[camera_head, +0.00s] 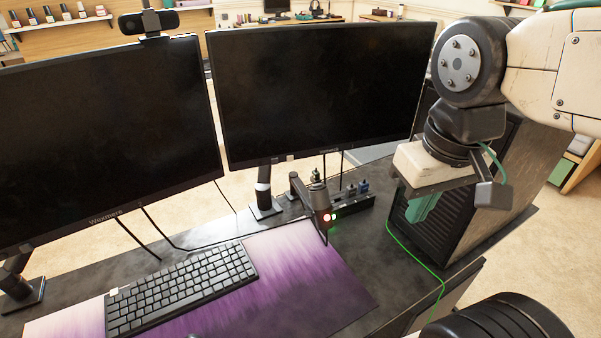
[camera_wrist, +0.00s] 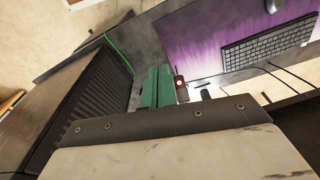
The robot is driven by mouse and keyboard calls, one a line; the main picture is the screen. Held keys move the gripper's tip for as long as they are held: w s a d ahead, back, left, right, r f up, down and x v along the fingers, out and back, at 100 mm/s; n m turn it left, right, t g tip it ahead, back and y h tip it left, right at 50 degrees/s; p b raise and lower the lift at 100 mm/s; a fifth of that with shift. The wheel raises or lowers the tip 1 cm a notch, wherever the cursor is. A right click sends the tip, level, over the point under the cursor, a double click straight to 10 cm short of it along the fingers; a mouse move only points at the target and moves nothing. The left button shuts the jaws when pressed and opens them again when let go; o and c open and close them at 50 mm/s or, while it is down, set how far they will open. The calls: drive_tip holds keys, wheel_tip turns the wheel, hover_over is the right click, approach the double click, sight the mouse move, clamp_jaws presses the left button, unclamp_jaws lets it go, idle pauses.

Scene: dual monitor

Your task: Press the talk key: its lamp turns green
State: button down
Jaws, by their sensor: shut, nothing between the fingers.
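A dark upright device like a microphone on a short arm (camera_head: 318,196) stands on the desk below the right monitor. A tiny green light sits beside the red one in the head view. I cannot make out the talk key apart from the lamp. My gripper (camera_head: 417,212) has green fingers, shut and empty, to the right of the device and apart from it, in front of the computer tower. The fingers also show in the wrist view (camera_wrist: 156,74).
Two dark monitors (camera_head: 320,85) stand along the desk. A keyboard (camera_head: 180,287) lies on a purple mat (camera_head: 300,290). A black computer tower (camera_head: 470,190) stands close to my gripper. A green cable (camera_head: 412,255) runs below it. A dark port box (camera_head: 353,204) sits behind the device.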

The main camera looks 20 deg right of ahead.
drive_tip(key=n+t, duration=0.1)
drive_tip(key=t, duration=0.1)
hover_over(318, 184)
wheel_tip(318, 184, down, 3)
drive_tip(key=shift+s+a+r, duration=0.1)
drive_tip(key=shift+s+r, duration=0.1)
drive_tip(key=shift+s, duration=0.2)
drive_tip(key=shift+f, duration=0.1)
drive_tip(key=s+x, duration=0.1)
drive_tip(key=x, duration=0.7)
drive_tip(key=s+x, duration=0.1)
drive_tip(key=x, duration=0.3)
drive_tip(key=shift+s+f, duration=0.35)
drive_tip(key=shift+f, duration=0.15)
drive_tip(key=shift+s+f, duration=0.15)
drive_tip(key=shift+f, duration=0.1)
